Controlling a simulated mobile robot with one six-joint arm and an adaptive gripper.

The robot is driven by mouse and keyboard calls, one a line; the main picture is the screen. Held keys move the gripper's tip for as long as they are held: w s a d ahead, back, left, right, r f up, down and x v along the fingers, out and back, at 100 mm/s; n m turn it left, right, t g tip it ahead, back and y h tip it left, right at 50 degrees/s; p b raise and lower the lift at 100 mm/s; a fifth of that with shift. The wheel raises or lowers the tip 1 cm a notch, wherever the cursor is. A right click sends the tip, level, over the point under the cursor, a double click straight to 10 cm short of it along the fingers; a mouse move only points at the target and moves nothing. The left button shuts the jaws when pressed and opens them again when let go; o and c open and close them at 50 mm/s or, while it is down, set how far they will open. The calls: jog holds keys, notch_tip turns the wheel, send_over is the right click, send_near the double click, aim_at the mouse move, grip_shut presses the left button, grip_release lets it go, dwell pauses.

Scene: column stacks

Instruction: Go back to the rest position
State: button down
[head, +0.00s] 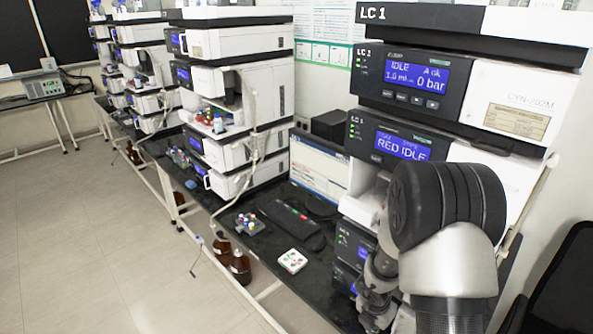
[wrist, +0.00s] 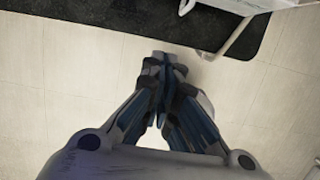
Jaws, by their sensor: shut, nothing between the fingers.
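My gripper (wrist: 163,60) is in the middle of the wrist view, with its fingertips together and nothing between them. Below the tips, the wrist view shows pale floor tiles and the edge of a black bench top. In the head view my gripper (head: 372,300) is low at the right, partly hidden by my arm. My arm (head: 447,230) is folded in front of the LC 1 column stack (head: 430,75). The stack's upper screens are lit and read IDLE and RED IDLE.
The black bench (head: 275,240) carries a white tray (head: 292,261), a small vial rack (head: 247,224), a keyboard (head: 290,214) and a monitor (head: 318,165). More instrument stacks (head: 240,95) stand behind. Brown bottles (head: 240,266) are on the floor. The floor at left is clear. A black chair (head: 565,285) is at right.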

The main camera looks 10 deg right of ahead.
jog(key=w+a+r+n+t+y+b, duration=0.1)
jog(key=w+a+r+n+t, duration=0.15)
jog(key=r+n, duration=0.25)
jog(key=w+a+r+n+t+b, duration=0.1)
jog(key=w+a+r+n+t, duration=0.1)
jog(key=w+r+n, duration=0.3)
jog(key=s+a+r+n+t+y+b, duration=0.2)
jog(key=s+a+r+n+y, duration=0.2)
jog(key=a+r+n, duration=0.75)
jog(key=s+a+r+n+g+y+b, duration=0.15)
jog(key=s+r+n, duration=0.25)
jog(key=s+n, duration=0.5)
jog(key=s+d+n+g+h+b, duration=0.1)
jog(key=s+d+n+h, duration=0.1)
jog(key=s+n, duration=0.6)
jog(key=s+d+f+n+g+h+b, duration=0.1)
jog(key=s+d+n+h, duration=0.1)
jog(key=s+n, duration=0.6)
jog(key=shift+d+f, duration=0.3)
jog(key=shift+d, duration=0.5)
jog(key=shift+s, duration=0.15)
